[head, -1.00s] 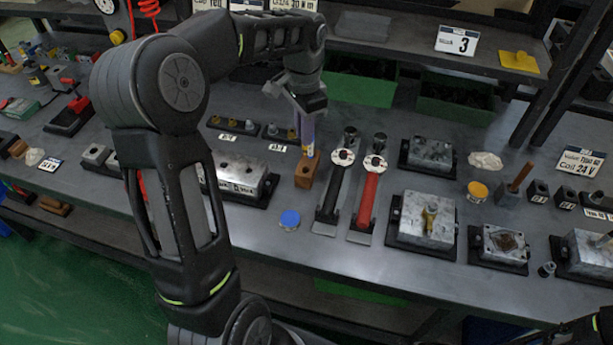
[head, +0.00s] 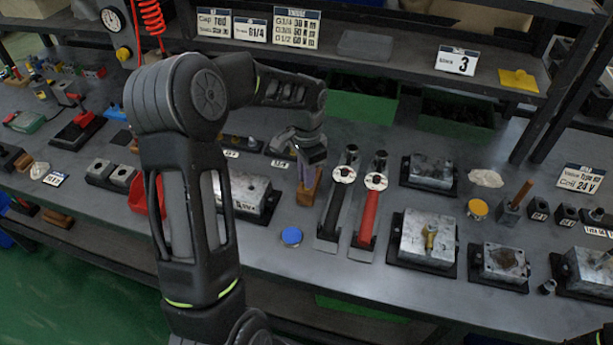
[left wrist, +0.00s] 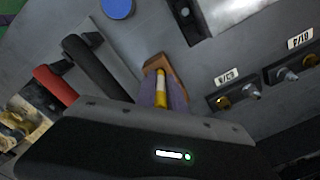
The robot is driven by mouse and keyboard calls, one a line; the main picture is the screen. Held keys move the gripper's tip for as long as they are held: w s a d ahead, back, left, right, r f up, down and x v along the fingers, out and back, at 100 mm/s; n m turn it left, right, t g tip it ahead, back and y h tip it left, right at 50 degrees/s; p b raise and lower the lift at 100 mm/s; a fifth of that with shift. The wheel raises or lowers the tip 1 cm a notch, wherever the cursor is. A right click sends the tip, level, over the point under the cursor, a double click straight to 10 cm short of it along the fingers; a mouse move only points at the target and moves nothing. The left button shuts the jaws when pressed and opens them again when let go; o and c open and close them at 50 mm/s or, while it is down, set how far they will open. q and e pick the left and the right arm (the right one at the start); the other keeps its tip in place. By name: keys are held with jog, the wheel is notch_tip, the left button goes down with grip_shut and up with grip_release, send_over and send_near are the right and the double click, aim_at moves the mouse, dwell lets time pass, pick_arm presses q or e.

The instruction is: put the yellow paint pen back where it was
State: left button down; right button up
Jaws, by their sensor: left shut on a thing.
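The yellow paint pen (left wrist: 161,88) shows in the left wrist view between the two purplish fingers of my left gripper (left wrist: 163,97), which is shut on it. One end of the pen points at a brown wooden block (left wrist: 157,61). The pen's end overlaps the block's top in this view; I cannot tell how deep it sits in it. In the head view my left gripper (head: 307,172) is right above the wooden block (head: 307,192), with its fingers pointing down. The pen is hidden there by the fingers.
A blue disc (head: 291,236) lies in front. A metal valve block (head: 247,190) is at the left, and small fittings with labels (head: 231,154) are behind.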

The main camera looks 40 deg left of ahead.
pick_arm(q)
jog(key=shift+f, duration=0.5)
jog(key=shift+f, duration=0.1)
jog(key=c, duration=1.4)
grip_release()
jog(key=shift+c, duration=0.2)
notch_tip(320, 180, up, 12)
jog(key=shift+r+b, duration=0.15)
jog(key=shift+b, duration=0.45)
